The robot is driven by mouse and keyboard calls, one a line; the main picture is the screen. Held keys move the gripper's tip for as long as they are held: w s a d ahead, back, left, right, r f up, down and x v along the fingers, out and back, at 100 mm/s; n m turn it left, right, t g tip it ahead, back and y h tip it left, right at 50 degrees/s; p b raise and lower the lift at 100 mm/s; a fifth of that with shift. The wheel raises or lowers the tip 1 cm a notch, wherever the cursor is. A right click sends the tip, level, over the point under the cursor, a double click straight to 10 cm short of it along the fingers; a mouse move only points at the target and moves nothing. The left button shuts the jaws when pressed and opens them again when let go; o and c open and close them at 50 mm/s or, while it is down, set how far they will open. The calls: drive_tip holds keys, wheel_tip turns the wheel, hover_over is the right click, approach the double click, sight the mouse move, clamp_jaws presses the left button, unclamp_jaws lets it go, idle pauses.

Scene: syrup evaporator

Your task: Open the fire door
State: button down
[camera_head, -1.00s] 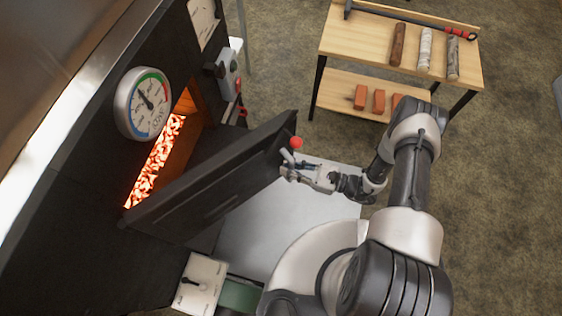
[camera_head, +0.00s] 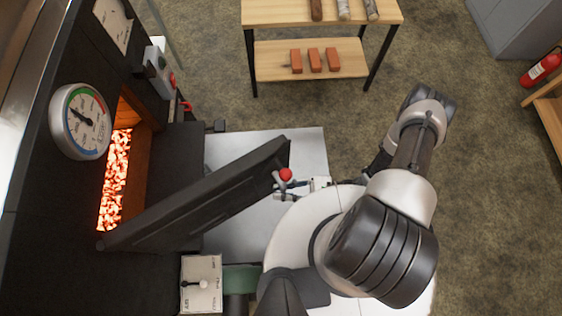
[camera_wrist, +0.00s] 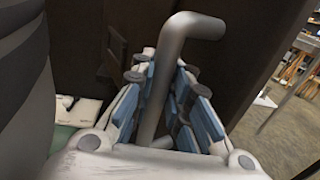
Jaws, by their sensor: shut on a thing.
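The black fire door (camera_head: 205,198) stands ajar in the head view, swung out from the firebox opening, where glowing orange embers (camera_head: 115,180) show. Its bent grey handle (camera_head: 278,181) is on the outer face near the free edge, beside a red ball (camera_head: 286,174). My gripper (camera_head: 282,190) is at this handle. In the wrist view the grey handle (camera_wrist: 185,35) rises between the blue-padded fingers of my gripper (camera_wrist: 172,105), which is closed around it. The door's dark face (camera_wrist: 135,20) is behind the handle.
A round gauge (camera_head: 81,122) is on the evaporator's front above the opening. A wooden table (camera_head: 310,60) with logs and orange bricks stands at the back. A fire extinguisher (camera_head: 540,70) is at far right. Open floor (camera_head: 500,200) lies to the right.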

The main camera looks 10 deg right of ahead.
drive_tip(key=shift+w+d, duration=0.15)
drive_tip(key=shift+w, duration=0.1)
drive_tip(key=c, duration=1.8)
unclamp_jaws()
drive_tip(key=shift+d, duration=0.15)
drive_tip(key=shift+o, duration=1.3)
drive_tip(key=shift+s, duration=0.15)
drive_tip(key=shift+a, duration=0.2)
drive_tip(key=s+d, duration=0.1)
drive_tip(key=d, duration=1.1)
drive_tip(key=shift+s, duration=0.25)
